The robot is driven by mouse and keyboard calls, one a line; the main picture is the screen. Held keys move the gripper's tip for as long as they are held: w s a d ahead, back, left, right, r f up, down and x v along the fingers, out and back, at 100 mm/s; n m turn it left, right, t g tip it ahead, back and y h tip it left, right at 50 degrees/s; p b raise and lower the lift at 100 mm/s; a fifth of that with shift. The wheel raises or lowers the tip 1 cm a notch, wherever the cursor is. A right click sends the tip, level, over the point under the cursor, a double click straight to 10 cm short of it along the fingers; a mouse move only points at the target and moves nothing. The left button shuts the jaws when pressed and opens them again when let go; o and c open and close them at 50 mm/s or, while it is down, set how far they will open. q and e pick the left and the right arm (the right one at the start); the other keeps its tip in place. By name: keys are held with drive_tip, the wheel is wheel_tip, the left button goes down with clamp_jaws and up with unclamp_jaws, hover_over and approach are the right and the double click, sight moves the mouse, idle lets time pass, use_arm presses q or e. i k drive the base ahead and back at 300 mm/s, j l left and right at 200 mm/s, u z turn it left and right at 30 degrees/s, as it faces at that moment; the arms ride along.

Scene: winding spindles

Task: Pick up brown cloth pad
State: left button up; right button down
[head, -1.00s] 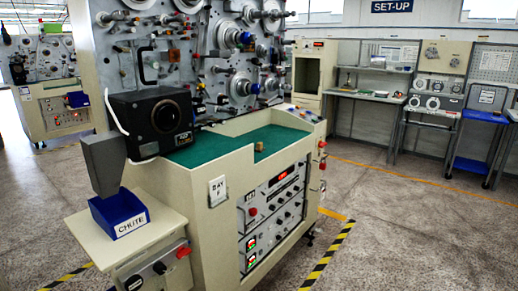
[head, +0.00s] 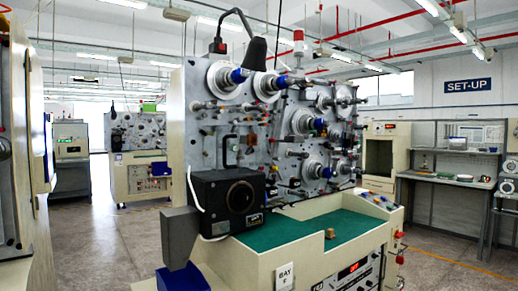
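A small tan-brown item (head: 330,233) sits on the green mat (head: 290,231) of the winding machine, near the mat's front edge. It is too small here to tell whether it is the brown cloth pad. No other brown cloth shows. Neither of my grippers is in view.
The winding machine (head: 222,140) stands in the middle, with a black box (head: 228,200) at the mat's left end. A blue bin (head: 184,278) sits below a grey chute (head: 180,236). Open floor (head: 125,240) lies to the left, workbenches (head: 452,180) to the right.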

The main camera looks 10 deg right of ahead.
sight(330, 235)
drive_tip(key=i+l+u, duration=0.15)
drive_tip(key=i+l, duration=0.7)
drive_tip(key=i, duration=0.15)
